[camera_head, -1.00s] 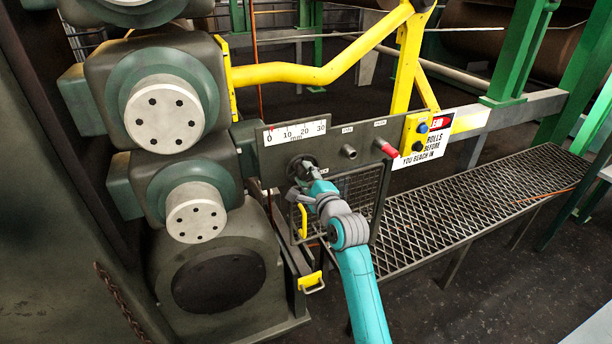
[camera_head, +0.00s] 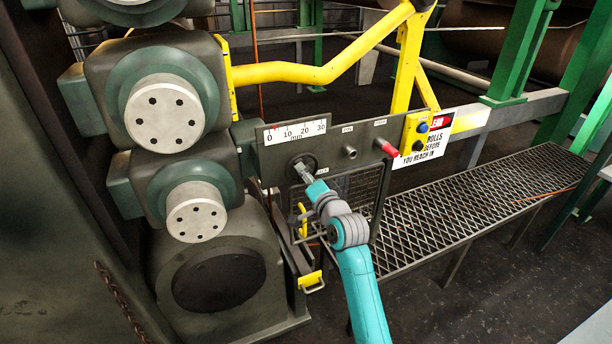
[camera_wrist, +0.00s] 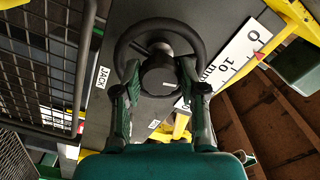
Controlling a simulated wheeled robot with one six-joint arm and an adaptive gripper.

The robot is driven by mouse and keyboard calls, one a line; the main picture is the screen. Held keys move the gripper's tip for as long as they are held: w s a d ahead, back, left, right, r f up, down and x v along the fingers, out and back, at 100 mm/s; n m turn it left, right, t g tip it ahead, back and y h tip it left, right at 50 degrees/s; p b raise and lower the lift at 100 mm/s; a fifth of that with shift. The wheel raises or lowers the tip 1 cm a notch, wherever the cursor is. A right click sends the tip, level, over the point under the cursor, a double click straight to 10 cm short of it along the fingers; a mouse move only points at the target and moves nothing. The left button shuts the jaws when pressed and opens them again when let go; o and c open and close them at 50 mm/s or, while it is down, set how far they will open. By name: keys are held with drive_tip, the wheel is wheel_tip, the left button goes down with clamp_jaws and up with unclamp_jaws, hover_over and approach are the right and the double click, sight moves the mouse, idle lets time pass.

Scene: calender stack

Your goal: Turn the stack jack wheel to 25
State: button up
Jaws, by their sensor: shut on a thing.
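My gripper (camera_wrist: 160,78) is shut on the wheel, with one finger on each side of the hub. The white mm scale (camera_head: 295,132) above the wheel runs from 0 to 30. Its red pointer (camera_wrist: 262,56) stands a little past 0, well below 10.
Right of the wheel are a plain knob (camera_head: 349,152), a red-tipped knob (camera_head: 386,147) and a yellow button box (camera_head: 416,134). A mesh guard (camera_head: 360,188) is below the panel. Rolls with bolted flanges (camera_head: 165,112) stand to the left. A grated walkway (camera_head: 470,207) runs right.

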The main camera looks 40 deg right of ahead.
drive_tip(key=shift+d+r+m, duration=0.1)
drive_tip(key=shift+r+m, duration=0.05)
drive_tip(key=shift+m, duration=7.2)
drive_tip(key=shift+d+r+m, duration=0.1)
drive_tip(key=shift+r+m, duration=0.05)
drive_tip(key=shift+m, duration=7.2)
drive_tip(key=o, duration=1.1)
drive_tip(key=shift+o, duration=0.2)
drive_tip(key=shift+f, duration=0.1)
